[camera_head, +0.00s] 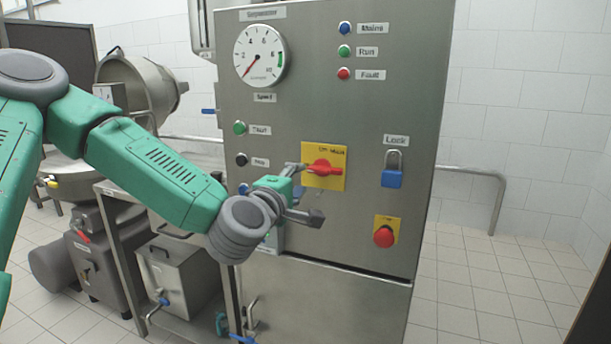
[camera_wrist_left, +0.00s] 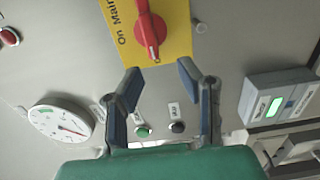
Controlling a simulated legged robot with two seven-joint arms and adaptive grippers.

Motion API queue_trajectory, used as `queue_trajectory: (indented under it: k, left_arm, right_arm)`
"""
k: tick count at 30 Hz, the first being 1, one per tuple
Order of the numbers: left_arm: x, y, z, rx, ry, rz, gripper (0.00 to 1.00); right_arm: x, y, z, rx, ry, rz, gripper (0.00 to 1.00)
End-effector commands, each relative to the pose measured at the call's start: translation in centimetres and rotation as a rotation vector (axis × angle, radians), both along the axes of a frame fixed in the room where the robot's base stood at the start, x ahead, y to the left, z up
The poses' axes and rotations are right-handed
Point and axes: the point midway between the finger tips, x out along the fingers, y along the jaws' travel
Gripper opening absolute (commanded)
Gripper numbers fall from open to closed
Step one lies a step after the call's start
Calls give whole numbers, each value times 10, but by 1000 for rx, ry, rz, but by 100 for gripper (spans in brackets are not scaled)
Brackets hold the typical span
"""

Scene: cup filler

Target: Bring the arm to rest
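My left arm reaches in from the left in the head view. Its gripper (camera_head: 308,192) is open in front of the steel cabinet (camera_head: 330,262), just below and left of the red rotary switch (camera_head: 322,168) on its yellow plate. In the left wrist view the two fingers (camera_wrist_left: 160,72) are spread with nothing between them. The red handle (camera_wrist_left: 151,32) lies just beyond the fingertips, its tip pointing toward the gap. I cannot tell whether a finger touches the switch or plate. My right gripper is not in view.
The cabinet front carries a dial gauge (camera_head: 259,55), a blue padlock (camera_head: 392,178), a red emergency button (camera_head: 384,236) and several small lamps and buttons. A metal rail (camera_head: 497,200) stands at the right. Machines and a steel table (camera_head: 120,245) stand left. The tiled floor at right is clear.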

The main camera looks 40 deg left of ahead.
Motion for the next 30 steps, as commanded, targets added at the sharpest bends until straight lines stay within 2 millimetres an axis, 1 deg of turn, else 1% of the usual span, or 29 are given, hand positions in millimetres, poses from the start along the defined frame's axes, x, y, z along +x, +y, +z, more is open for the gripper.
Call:
queue_trajectory:
  k: [1, 3, 6, 21, 23, 26, 29, 30]
  left_arm:
    - [-6, -1, -1, -1, 2, 0, 32]
    - [-12, -2, -1, -1, 2, 1, 32]
    - [-16, -3, -1, 0, 1, 1, 32]
    - [-17, -3, -1, 0, 1, 1, 32]
    - [-16, -5, -4, 9, 11, -5, 32]
    - [-16, -18, -25, 67, 77, -48, 32]
    - [-20, -43, -72, 196, 218, -145, 32]
    - [-26, -55, -97, 261, 292, -198, 32]
  right_arm:
    - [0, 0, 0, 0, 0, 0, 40]
    - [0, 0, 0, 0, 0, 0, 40]
    - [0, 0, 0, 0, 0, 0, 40]
    - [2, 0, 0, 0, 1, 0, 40]
    - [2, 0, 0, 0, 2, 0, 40]
    - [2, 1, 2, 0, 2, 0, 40]
    - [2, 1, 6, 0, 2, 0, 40]
    - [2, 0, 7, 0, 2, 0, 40]
